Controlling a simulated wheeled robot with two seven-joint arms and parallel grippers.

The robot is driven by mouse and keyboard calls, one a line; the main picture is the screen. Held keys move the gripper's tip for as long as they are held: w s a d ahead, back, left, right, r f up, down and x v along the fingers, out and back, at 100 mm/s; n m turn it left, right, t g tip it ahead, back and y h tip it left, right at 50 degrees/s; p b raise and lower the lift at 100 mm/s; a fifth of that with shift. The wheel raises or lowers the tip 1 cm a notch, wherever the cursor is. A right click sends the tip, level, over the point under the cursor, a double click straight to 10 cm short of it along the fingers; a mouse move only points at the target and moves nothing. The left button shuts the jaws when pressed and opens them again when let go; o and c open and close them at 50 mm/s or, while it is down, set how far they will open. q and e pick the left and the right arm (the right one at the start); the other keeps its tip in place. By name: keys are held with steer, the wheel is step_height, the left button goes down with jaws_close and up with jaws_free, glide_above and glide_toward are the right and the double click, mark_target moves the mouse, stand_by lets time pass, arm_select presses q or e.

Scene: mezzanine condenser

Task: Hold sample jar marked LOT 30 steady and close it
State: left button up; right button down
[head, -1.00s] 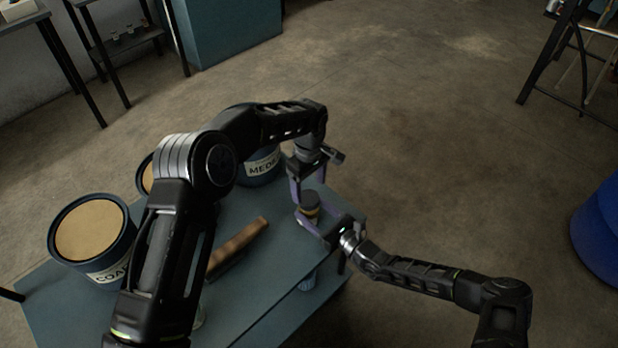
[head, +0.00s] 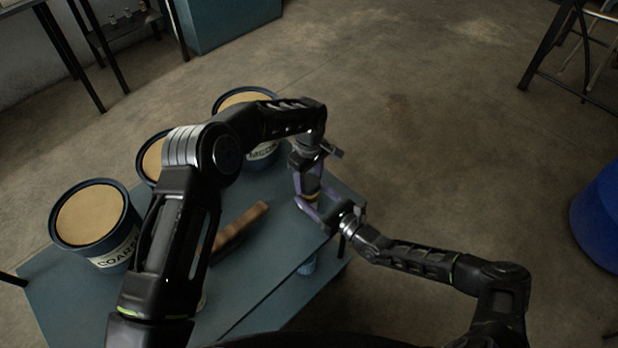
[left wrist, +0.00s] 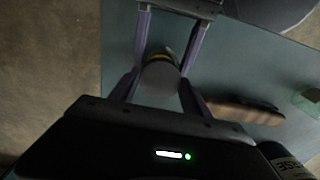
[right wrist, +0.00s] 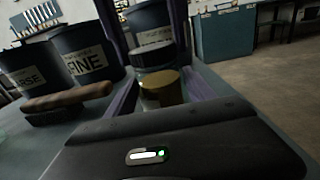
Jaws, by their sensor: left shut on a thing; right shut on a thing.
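The small jar (right wrist: 163,88) has a yellowish body and stands upright between the purple fingers of my right gripper (right wrist: 165,85), which is shut on it. A dark lid (right wrist: 153,57) is at the jar's top; I cannot tell whether it is fully seated. My left gripper (left wrist: 160,75) reaches from above and is shut on the lid, whose round grey top (left wrist: 160,78) shows in the left wrist view. In the head view the jar (head: 314,194) is mostly hidden by both grippers. The LOT marking cannot be read.
Both grippers are over the right end of a blue-grey table (head: 270,265). A brown wooden-handled thing (head: 240,225) lies on the table to the left. Several drums with tan tops, such as the near-left one (head: 92,215), stand at the left and back. Open floor lies to the right.

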arm_select(q)
steer(key=c, duration=0.8)
steer(key=m, duration=0.4)
steer(key=shift+c, duration=0.4)
steer(key=m, duration=0.5)
steer(key=shift+m, duration=0.3)
steer(key=m, duration=0.7)
steer(key=shift+m, duration=0.4)
steer(key=m, duration=0.5)
steer(key=o, duration=1.6)
steer(key=shift+o, duration=0.2)
